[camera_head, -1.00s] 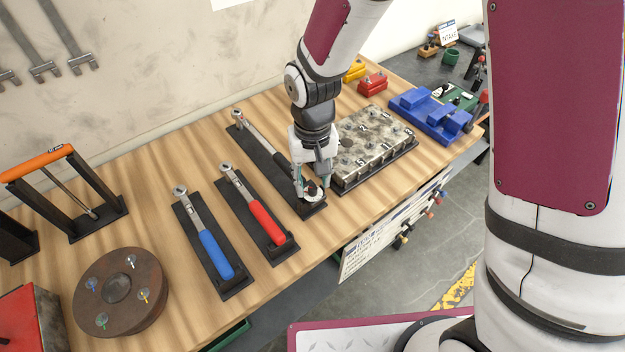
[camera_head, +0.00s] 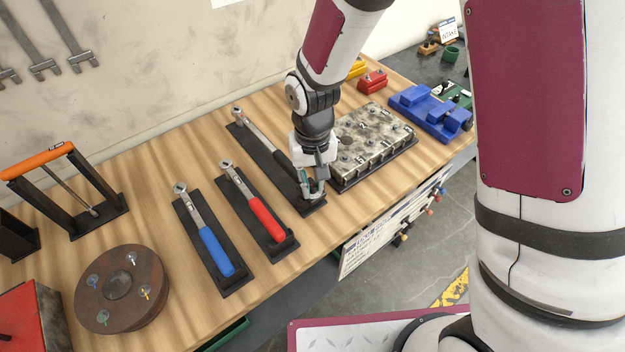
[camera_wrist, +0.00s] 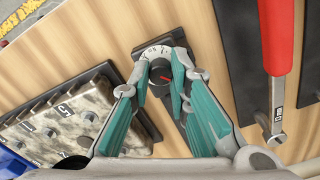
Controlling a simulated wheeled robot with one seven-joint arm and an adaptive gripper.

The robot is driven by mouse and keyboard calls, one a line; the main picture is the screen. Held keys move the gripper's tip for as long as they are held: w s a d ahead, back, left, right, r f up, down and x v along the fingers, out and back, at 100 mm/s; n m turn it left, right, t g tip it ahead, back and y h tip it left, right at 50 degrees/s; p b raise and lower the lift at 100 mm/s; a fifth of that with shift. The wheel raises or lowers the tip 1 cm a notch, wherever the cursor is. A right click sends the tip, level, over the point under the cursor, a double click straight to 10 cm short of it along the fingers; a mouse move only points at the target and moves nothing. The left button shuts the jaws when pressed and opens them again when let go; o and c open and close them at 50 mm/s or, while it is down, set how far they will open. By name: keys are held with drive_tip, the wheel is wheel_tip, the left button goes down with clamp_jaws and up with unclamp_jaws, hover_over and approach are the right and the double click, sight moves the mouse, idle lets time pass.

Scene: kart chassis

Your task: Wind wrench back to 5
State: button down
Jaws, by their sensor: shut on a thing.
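A torque wrench (camera_head: 262,137) with a dark handle lies in a long black tray (camera_head: 240,139); its ratchet head is at the far end. At its near end is a round white scale with markings (camera_wrist: 155,53) and a dark knob with a red pointer (camera_wrist: 160,78). The scale's numbers are too small to read surely. My gripper (camera_head: 313,192) points down at this end, its teal fingers shut on the knob. In the wrist view my gripper (camera_wrist: 159,80) has one finger on each side of the knob. The fingers hide part of the wrench handle.
A red-handled wrench (camera_head: 265,217) and a blue-handled wrench (camera_head: 215,250) lie in trays to the left. A metal block with numbered spots (camera_head: 372,142) stands close to the right of my gripper. A round brown plate (camera_head: 118,287) sits at front left.

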drive_tip(key=shift+n, duration=0.3)
drive_tip(key=n, duration=0.4)
drive_tip(key=shift+n, duration=0.3)
drive_tip(key=n, duration=1.1)
drive_tip(key=shift+n, duration=2.5)
drive_tip(key=c, duration=1.5)
unclamp_jaws()
